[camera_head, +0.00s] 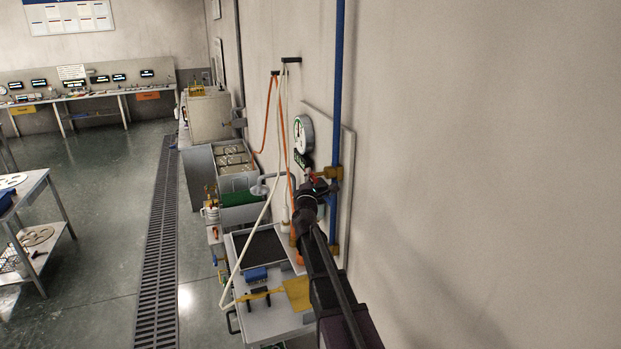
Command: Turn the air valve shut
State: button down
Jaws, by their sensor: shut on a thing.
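The air valve (333,172) is a brass fitting on the blue pipe (338,80) that runs down the right wall. A small red part, seemingly its handle (312,178), shows at my gripper's tip. My gripper (317,187) is at the end of my dark arm, which reaches up from the lower right. It is shut on the valve handle. The fingers and most of the handle are small and partly hidden by the arm, so the handle's exact angle cannot be told.
A round gauge (303,133) is on the wall panel just left of the pipe. Orange and white hoses (283,130) hang beside it. Below is a bench (270,324) with a dark tray, a blue block and a yellow item. Open floor (110,240) with a drain grate lies left.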

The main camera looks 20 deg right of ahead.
jog(key=c, duration=0.5)
grip_release()
jog(key=shift+c, duration=0.2)
jog(key=shift+r+n+g+y+p, duration=0.1)
jog(key=shift+n+g+y+p, duration=0.25)
jog(key=shift+p, duration=0.55)
jog(key=shift+n+g+y+p, duration=0.6)
jog(key=shift+g+p, duration=0.45)
jog(key=shift+p, duration=0.85)
jog(key=v, duration=1.4)
jog(key=w+a+f+m+t+y+b, duration=0.3)
jog(key=w+a+f+y+b, duration=0.1)
jog(key=w+b, duration=0.4)
jog(key=w+a+f+m+t+y+b, duration=0.2)
jog(key=w+f+y+b, duration=0.5)
jog(key=b, duration=0.5)
jog(key=shift+w+a+f+m+t+y, duration=0.2)
jog(key=shift+w+a+m+t+y, duration=0.3)
jog(key=shift+w+a+y, duration=0.65)
jog(key=shift+s, duration=0.1)
